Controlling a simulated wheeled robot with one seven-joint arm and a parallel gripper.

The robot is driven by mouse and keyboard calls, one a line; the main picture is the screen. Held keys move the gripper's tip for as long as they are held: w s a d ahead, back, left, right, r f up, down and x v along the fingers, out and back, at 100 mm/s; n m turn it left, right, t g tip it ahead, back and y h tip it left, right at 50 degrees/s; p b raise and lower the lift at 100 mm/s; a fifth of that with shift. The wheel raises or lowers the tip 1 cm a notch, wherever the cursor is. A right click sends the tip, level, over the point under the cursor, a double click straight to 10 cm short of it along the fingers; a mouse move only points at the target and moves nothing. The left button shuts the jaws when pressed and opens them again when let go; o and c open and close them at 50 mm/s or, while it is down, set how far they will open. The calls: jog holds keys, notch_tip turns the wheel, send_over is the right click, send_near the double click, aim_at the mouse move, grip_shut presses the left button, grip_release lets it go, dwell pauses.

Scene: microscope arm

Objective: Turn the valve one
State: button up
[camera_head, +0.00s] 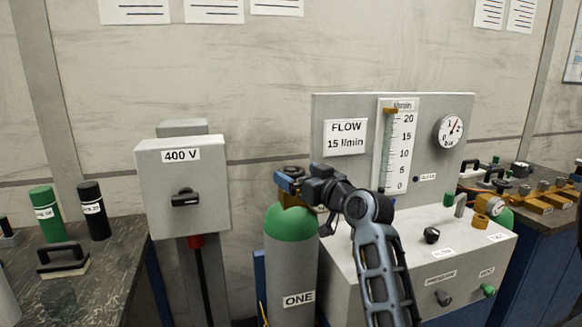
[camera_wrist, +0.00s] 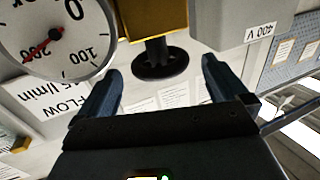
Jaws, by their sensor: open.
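The grey gas cylinder (camera_head: 292,262) marked ONE stands upright with a green shoulder (camera_head: 290,222). Its brass valve body (camera_wrist: 152,16) carries a dark round handwheel (camera_wrist: 160,62), which shows between my two fingers in the wrist view. In the head view the handwheel (camera_head: 293,170) is at the cylinder's top, partly hidden by my gripper. My gripper (camera_head: 284,184) is open, its fingers to either side of the wheel in the wrist view (camera_wrist: 163,88). I see no clear contact with the wheel.
A white 400 V switch box (camera_head: 182,185) stands left of the cylinder. The flow panel (camera_head: 345,112) with scale and bar gauge (camera_head: 453,131) is behind my arm, above a grey cabinet (camera_head: 455,250). A large dial (camera_wrist: 55,40) is close beside the valve in the wrist view.

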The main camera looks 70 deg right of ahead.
aim_at(291, 169)
jog(key=shift+p+x, duration=0.3)
jog(key=shift+x, duration=1.7)
jog(key=shift+c, duration=0.3)
jog(key=c, duration=0.9)
jog(key=shift+f+b, duration=0.1)
jog(key=shift+b, duration=0.25)
